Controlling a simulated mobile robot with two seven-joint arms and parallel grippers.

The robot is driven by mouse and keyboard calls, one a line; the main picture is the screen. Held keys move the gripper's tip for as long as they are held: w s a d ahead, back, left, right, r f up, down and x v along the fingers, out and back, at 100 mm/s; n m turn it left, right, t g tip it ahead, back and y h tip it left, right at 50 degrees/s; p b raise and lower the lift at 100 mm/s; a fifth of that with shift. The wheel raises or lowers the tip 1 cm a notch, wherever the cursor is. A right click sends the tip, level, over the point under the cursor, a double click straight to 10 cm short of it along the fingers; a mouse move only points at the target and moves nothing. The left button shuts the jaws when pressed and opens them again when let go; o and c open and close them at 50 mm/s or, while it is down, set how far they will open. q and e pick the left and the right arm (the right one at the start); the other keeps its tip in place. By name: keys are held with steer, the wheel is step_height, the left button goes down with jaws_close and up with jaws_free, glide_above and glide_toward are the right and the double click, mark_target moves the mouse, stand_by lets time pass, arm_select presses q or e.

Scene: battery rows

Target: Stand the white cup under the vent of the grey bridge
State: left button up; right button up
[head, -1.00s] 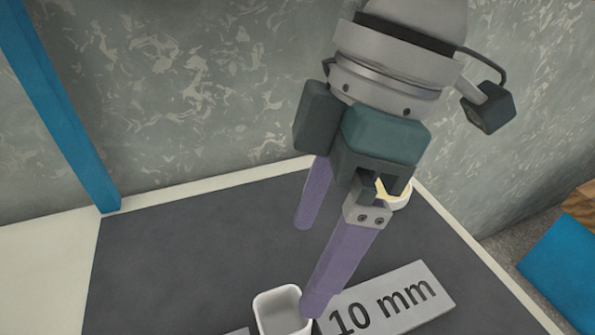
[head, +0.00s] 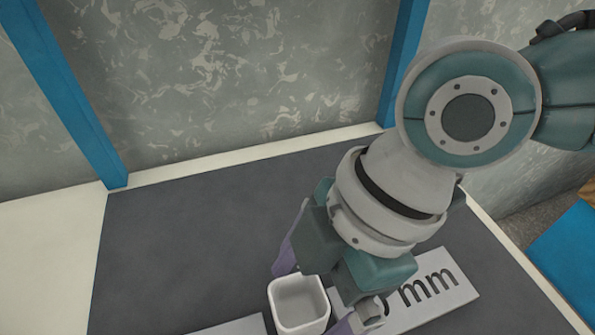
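A white cup (head: 298,316) with a rounded square mouth stands upright at the bottom of the head view, its inside looking empty. My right gripper (head: 316,290) reaches down over it from the right, with its purple fingers spread apart. One finger is beyond the cup's far left side and the other is near its right side; contact cannot be made out. My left gripper is not in view. No grey bridge with a vent can be made out.
A grey plate (head: 432,293) with black lettering lies right of the cup, partly covered by my arm. Another grey plate (head: 232,328) lies left of it. The dark mat (head: 190,240) is bare at left. Blue posts (head: 62,85) stand behind.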

steer(key=shift+a+f, duration=0.2)
steer(key=shift+f, duration=0.25)
steer(key=shift+c, duration=0.2)
steer(key=shift+r, duration=0.1)
jaws_close()
